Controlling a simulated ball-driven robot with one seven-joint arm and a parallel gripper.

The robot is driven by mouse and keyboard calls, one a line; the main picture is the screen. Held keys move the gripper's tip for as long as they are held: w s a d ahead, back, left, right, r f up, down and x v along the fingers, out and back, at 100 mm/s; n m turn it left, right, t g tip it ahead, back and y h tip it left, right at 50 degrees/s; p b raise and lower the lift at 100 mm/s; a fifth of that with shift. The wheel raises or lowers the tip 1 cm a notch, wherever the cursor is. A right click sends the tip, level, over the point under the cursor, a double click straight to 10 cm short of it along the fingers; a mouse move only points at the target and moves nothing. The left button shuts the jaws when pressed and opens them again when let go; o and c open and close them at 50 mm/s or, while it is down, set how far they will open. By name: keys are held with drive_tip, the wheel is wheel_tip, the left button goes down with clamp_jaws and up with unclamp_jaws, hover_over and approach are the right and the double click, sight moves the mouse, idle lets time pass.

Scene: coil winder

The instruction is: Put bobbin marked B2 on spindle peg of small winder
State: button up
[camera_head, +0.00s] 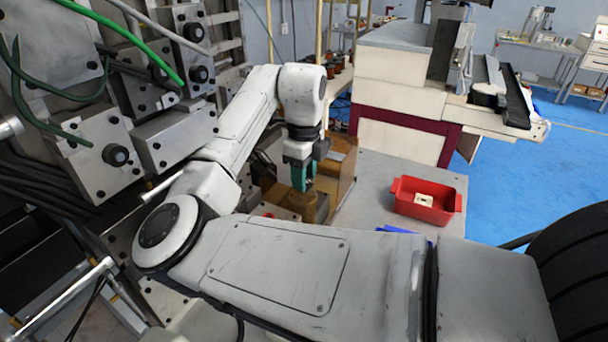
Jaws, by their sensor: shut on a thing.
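My gripper (304,187) has teal fingers and points down near the middle of the view. It is shut on a tan, cylinder-like bobbin (304,207), which shows just below the fingertips. The bobbin's lower end and any B2 mark cannot be made out. Amber-brown panels (343,172) stand close behind and to the right of the fingers. The spindle peg cannot be picked out; my arm and the bobbin may hide it.
A red bin (402,204) with a small pale item (424,200) stands on the grey table (375,184) to the right. A blue object (398,230) lies in front, partly behind my arm. Machine blocks with cables (120,155) crowd the left. A large white machine (400,90) stands behind.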

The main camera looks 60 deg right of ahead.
drive_tip(key=shift+f+b, duration=0.35)
drive_tip(key=shift+f, duration=0.5)
drive_tip(key=o, duration=1.1)
drive_tip(key=shift+r, duration=0.1)
wheel_tip(320, 180, up, 11)
drive_tip(key=b, duration=0.1)
drive_tip(key=shift+f, duration=0.2)
